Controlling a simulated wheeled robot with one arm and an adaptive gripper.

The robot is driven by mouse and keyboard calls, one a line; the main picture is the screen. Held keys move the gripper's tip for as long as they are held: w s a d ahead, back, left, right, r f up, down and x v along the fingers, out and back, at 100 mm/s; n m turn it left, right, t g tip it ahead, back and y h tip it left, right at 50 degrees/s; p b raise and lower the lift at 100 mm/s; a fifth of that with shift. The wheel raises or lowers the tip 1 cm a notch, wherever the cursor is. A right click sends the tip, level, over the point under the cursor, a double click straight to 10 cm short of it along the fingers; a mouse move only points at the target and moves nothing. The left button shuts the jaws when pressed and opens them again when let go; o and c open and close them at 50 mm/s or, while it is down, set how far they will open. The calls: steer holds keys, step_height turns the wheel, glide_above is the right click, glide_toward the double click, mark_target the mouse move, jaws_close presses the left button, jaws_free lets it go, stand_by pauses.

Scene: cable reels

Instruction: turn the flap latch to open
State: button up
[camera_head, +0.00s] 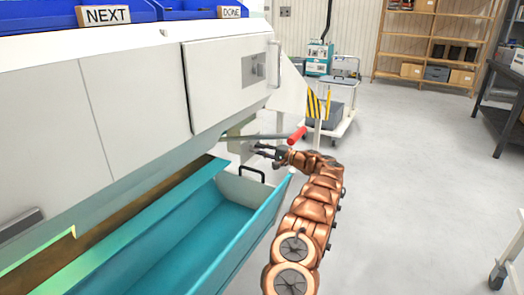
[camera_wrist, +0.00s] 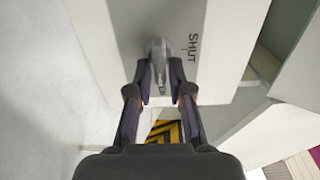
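The flap latch (camera_wrist: 158,50) is a grey metal handle on a pale panel, at the top middle of the wrist view, beside the printed word SHUT (camera_wrist: 193,50). My gripper (camera_wrist: 160,82) has its two dark fingers apart, one on each side of the latch's near end. Small gaps seem to show between fingers and latch; whether either touches it I cannot tell. In the head view my gripper (camera_head: 262,149) is at the machine's lower right end, and the latch cannot be made out there.
A red-handled lever (camera_head: 297,135) sticks out just above my gripper. A teal trough (camera_head: 215,220) with a black handle (camera_head: 252,172) lies below and left. A yellow-black striped part (camera_head: 316,105) and a cart (camera_head: 335,105) stand behind.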

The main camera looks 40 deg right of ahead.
steer(key=shift+o, duration=1.2)
steer(key=v, duration=1.2)
steer(key=shift+s+d, duration=0.1)
